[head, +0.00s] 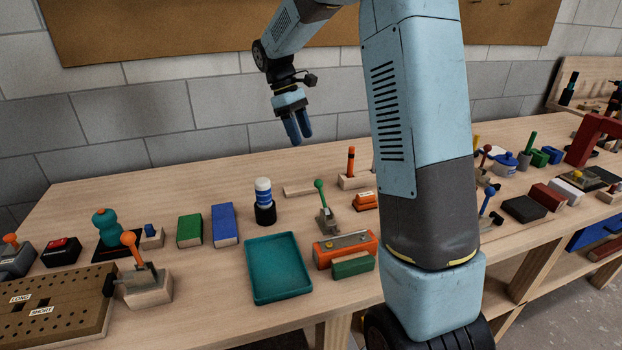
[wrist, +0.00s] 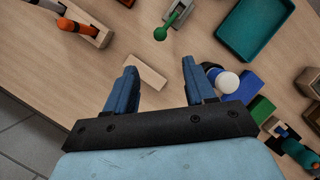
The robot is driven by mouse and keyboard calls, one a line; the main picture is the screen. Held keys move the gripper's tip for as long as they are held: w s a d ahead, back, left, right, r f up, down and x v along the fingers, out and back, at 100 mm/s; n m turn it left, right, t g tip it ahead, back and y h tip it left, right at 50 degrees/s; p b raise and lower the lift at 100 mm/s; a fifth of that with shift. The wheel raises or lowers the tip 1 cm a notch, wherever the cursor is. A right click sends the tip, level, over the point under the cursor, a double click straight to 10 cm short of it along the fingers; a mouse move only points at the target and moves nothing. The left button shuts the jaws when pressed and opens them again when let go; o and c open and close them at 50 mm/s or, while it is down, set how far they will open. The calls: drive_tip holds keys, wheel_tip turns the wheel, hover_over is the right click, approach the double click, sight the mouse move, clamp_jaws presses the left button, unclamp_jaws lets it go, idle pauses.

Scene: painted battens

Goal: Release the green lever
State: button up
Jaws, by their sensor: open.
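The green lever (head: 321,194) stands on a small metal bracket on the bench, its round green knob at the top. In the wrist view the green lever (wrist: 174,17) is near the top edge, with the knob beyond my fingertips. My gripper (head: 298,141) hangs above and behind the lever in the head view, fingers pointing down. In the wrist view my gripper (wrist: 158,66) is open with nothing held, and its fingers are apart from the lever.
A pale wooden block (head: 302,191) lies beside the lever, and an orange-handled block (head: 350,165) stands behind it. A white-capped blue bottle (head: 264,198) is to the left. A teal tray (head: 252,285) and an orange box (head: 342,248) lie in front. The bench behind the pale block is clear.

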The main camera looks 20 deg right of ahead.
approach(322, 197)
drive_tip(key=f, duration=0.1)
drive_tip(key=w+d+f, duration=0.1)
drive_tip(key=f, duration=0.1)
drive_tip(key=d+f, duration=0.1)
drive_tip(key=f, duration=0.1)
drive_tip(key=shift+w+d+f, duration=0.1)
drive_tip(key=shift+w+f, duration=0.05)
drive_tip(key=shift+c, duration=0.2)
clamp_jaws()
idle(0.3)
